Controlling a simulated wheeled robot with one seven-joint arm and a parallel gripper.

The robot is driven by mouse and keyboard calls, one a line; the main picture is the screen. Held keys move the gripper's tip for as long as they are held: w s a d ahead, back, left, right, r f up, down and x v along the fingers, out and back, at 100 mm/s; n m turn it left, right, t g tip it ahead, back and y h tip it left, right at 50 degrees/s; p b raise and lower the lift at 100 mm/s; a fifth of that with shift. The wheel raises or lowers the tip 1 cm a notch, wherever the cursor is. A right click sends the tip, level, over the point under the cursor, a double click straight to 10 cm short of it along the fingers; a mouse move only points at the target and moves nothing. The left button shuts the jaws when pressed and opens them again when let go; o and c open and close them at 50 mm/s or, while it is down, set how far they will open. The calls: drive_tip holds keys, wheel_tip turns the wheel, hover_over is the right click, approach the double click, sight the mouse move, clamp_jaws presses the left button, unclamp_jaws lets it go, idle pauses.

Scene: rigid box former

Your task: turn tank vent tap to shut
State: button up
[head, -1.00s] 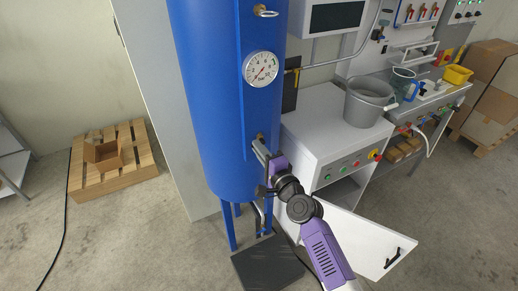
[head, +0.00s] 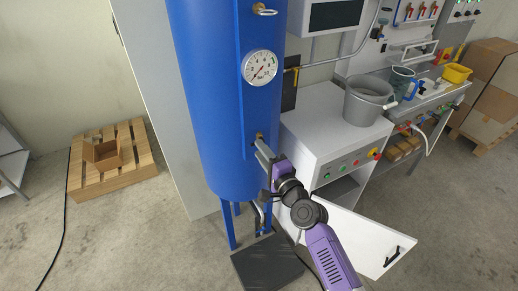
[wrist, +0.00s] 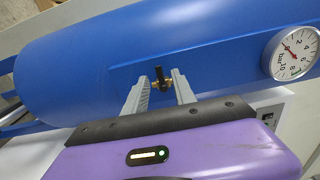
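The tap (wrist: 160,78) is a small brass fitting with a black handle on the blue tank (wrist: 90,72). In the wrist view its handle stands roughly across the tank's long axis. In the head view the tap (head: 259,136) shows as a small brass spot low on the tank (head: 212,100), just above the fingertips. My gripper (wrist: 160,84) is open, with one grey finger to each side of the tap. I see no clear contact between fingers and handle. My gripper (head: 264,150) also shows in the head view, reaching up to the tank from below right.
A round pressure gauge (head: 259,68) sits above the tap. A grey bucket (head: 367,101) stands on the white cabinet (head: 318,128), whose open door (head: 358,243) lies close to my arm.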

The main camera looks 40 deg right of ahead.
drive_tip(key=v, duration=0.6)
drive_tip(key=shift+b, duration=0.3)
drive_tip(key=shift+d, duration=0.1)
drive_tip(key=s+a+r+n+g+y, duration=0.1)
drive_tip(key=s+a+n, duration=0.5)
drive_tip(key=s, duration=0.4)
drive_tip(key=s+a+r+n+y, duration=0.1)
drive_tip(key=s+a+n+y, duration=0.1)
drive_tip(key=s+a+n, duration=0.5)
drive_tip(key=s+a+r+n+g+y, duration=0.1)
drive_tip(key=s+a+n, duration=0.6)
drive_tip(key=s, duration=0.8)
drive_tip(key=shift+s+n+g+y, duration=0.2)
drive_tip(key=shift+n+g+y, duration=0.1)
drive_tip(key=shift+n+y, duration=0.3)
drive_tip(key=shift+a+r, duration=0.1)
drive_tip(key=shift+c, duration=0.4)
